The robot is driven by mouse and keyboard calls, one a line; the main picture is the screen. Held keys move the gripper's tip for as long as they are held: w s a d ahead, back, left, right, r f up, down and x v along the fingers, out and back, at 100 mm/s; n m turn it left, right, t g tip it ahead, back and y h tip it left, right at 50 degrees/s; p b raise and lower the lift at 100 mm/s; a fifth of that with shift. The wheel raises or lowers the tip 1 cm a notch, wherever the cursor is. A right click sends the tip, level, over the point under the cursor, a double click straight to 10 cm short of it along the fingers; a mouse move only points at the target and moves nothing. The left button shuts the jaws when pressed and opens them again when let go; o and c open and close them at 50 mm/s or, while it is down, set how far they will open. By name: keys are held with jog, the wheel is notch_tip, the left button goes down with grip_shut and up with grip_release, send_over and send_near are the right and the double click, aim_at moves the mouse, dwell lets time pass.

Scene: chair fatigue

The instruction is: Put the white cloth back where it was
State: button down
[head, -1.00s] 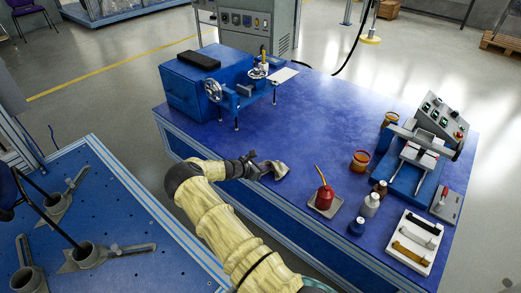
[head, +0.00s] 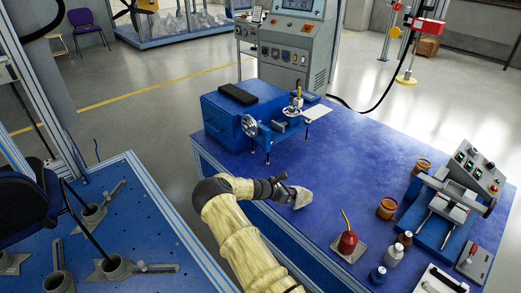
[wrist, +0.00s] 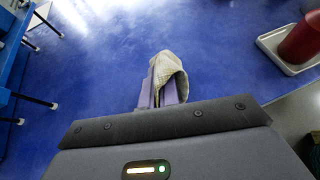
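The crumpled white cloth (head: 303,198) is at the tip of my gripper (head: 285,191), over the near left part of the blue table (head: 330,165). In the wrist view the cloth (wrist: 168,68) bunches around and beyond the fingers of my gripper (wrist: 161,92). The fingers look closed on it, and part of them is hidden by the cloth. Whether the cloth touches the tabletop is hard to tell.
A red oil can (head: 347,243) on a small tray stands right of the cloth. White (head: 393,256) and blue (head: 378,275) bottles and amber jars are farther right. A blue vise-like machine (head: 270,128) stands behind. The tabletop between is clear.

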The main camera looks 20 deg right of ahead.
jog(key=s+a+r+m+t+y, duration=0.1)
jog(key=s+a+r+m+y, duration=0.5)
jog(key=s+a+r+m, duration=0.65)
jog(key=s+a+r+m+y, duration=0.7)
jog(key=s+a+r, duration=0.45)
jog(key=s, duration=0.55)
jog(key=w+a+p+v, duration=0.1)
jog(key=w+p+v, duration=0.1)
jog(key=p+v, duration=0.9)
jog(key=w+a+r+p+v, duration=0.1)
jog(key=w+p+v, duration=0.2)
jog(key=p+v, duration=0.9)
jog(key=r+p, duration=0.1)
jog(key=p, duration=0.2)
jog(key=shift+w, duration=0.15)
